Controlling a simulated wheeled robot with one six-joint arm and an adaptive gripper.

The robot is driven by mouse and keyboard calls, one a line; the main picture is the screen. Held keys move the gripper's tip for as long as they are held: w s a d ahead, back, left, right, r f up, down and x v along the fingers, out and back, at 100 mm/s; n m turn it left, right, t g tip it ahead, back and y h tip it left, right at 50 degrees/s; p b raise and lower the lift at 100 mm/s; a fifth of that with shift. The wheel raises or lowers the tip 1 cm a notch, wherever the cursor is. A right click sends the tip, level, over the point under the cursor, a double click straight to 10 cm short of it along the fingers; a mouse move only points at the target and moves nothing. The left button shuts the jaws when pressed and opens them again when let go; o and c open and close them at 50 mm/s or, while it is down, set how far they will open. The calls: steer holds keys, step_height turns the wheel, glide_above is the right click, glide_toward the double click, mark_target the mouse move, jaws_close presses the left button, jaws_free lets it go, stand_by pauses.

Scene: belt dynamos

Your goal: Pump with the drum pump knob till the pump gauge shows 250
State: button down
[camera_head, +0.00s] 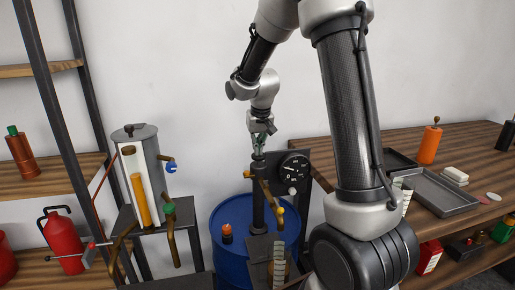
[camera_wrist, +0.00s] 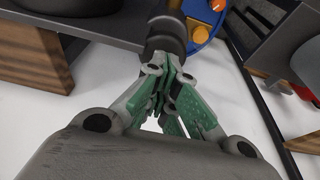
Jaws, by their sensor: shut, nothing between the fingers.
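The blue drum (camera_head: 232,262) stands on the floor at the picture's middle, with a dark pump column (camera_head: 258,205) rising from it. The round black pump gauge (camera_head: 294,172) is on a dark panel behind the column; its markings are too small to read surely. My gripper (camera_head: 259,150) is shut and points down at the top of the column. In the wrist view my green-padded fingers (camera_wrist: 168,72) are together, with a dark round knob-like part (camera_wrist: 165,38) right at their tips. I cannot tell whether they touch it.
A stand with a clear tank and orange column (camera_head: 141,200) is left of the drum. A wooden bench with a grey tray (camera_head: 440,207) and an orange bottle (camera_head: 429,145) is at right. Shelves with a red extinguisher (camera_head: 63,238) are at left.

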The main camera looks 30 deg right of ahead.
mark_target(259, 157)
steer(key=w+d+v, duration=0.1)
steer(key=v, duration=1.2)
steer(key=shift+a+r, duration=0.2)
steer(key=shift+a, duration=0.2)
stand_by(0.4)
steer(key=s+n+t, duration=0.1)
steer(key=s+n, duration=0.1)
steer(key=s, duration=2.7)
steer(key=shift+s+f+y, duration=0.35)
steer(key=shift+f+y, duration=0.05)
